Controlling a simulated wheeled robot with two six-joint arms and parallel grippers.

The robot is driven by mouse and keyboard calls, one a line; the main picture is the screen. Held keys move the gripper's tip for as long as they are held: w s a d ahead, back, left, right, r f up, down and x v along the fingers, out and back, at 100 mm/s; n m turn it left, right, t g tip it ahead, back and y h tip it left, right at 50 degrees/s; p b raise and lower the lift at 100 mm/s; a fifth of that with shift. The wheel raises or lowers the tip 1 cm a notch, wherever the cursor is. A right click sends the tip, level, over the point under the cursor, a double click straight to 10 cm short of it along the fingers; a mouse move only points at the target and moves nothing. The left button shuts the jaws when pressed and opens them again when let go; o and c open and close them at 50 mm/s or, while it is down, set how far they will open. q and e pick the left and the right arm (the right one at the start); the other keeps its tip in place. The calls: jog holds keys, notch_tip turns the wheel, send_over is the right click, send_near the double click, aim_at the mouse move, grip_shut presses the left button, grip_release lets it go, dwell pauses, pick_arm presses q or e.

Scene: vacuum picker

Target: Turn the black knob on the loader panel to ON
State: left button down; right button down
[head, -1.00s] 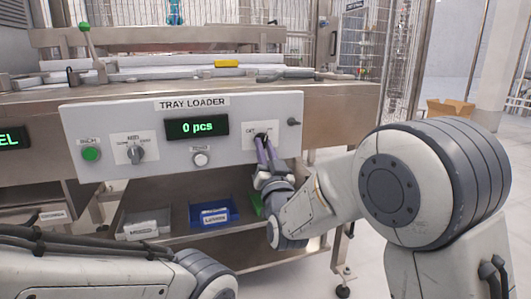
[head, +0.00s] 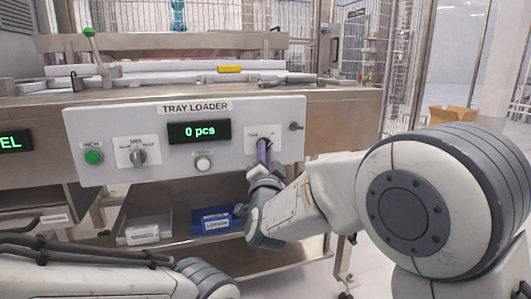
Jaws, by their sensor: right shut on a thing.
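The grey loader panel (head: 230,158) carries the label TRAY LOADER and a green display reading "0 pcs". The black knob is on a small white plate (head: 251,133) at the panel's right side and is mostly hidden behind my fingers. My right gripper (head: 263,147) is shut on the knob, its purple fingers seen nearly edge-on. The knob's pointing direction and most of the plate's lettering cannot be read. Part of my left arm shows at the bottom left; its gripper is out of view.
A green button (head: 93,157), a grey selector knob (head: 138,157) and a round white button (head: 203,163) sit left of my gripper. A small dark switch (head: 296,126) is to its right. A blue bin (head: 214,219) and a grey bin (head: 146,228) stand on the shelf below.

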jog(key=shift+f, duration=0.1)
jog(key=c, duration=0.8)
grip_release()
jog(key=p+v, duration=0.2)
jog(key=v, duration=0.8)
jog(key=shift+s+p, duration=0.25)
jog(key=shift+p, duration=0.1)
jog(key=shift+a, duration=0.1)
